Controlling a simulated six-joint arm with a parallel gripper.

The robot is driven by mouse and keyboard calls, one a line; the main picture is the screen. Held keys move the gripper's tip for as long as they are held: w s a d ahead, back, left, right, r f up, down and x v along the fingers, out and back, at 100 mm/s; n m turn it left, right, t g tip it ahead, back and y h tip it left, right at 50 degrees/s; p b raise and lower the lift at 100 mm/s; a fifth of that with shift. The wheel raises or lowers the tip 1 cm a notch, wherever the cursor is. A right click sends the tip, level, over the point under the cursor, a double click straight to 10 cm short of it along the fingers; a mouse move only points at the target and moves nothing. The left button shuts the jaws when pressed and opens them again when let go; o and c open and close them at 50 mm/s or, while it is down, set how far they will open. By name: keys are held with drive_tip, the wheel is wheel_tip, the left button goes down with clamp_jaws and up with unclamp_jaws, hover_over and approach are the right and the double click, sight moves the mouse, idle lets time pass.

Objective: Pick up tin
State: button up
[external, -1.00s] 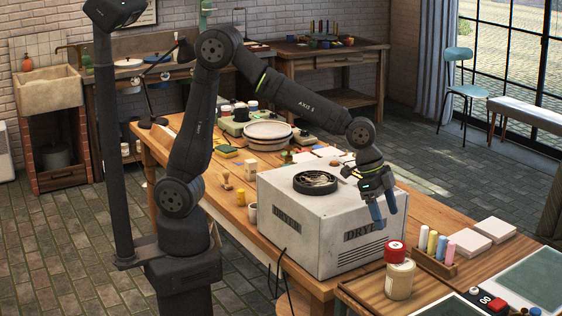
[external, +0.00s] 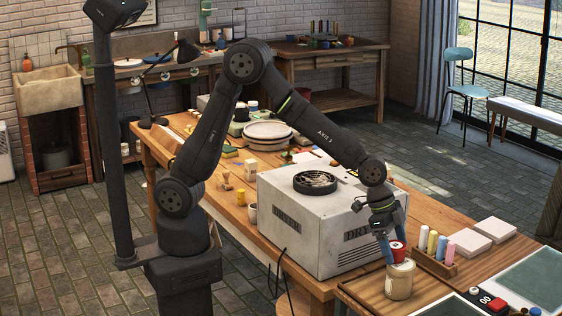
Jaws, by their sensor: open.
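The tin (external: 399,283) is a cream cylinder standing upright on the wooden board at the front right of the bench. A smaller red-and-white container (external: 397,252) shows just behind its top, partly covered by my gripper. My gripper (external: 395,257) points down at this spot, its blue fingers open and on either side of the red-topped container in the picture. Whether the fingers touch the container or the tin cannot be told.
The white dryer box (external: 300,225) stands close at the left of my gripper. A wooden rack (external: 436,262) of coloured sticks is just to the right, with white blocks (external: 470,245) beyond. A green-grey panel (external: 535,278) lies at the far right.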

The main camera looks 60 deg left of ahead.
drive_tip(key=c, duration=1.2)
drive_tip(key=shift+r, duration=0.15)
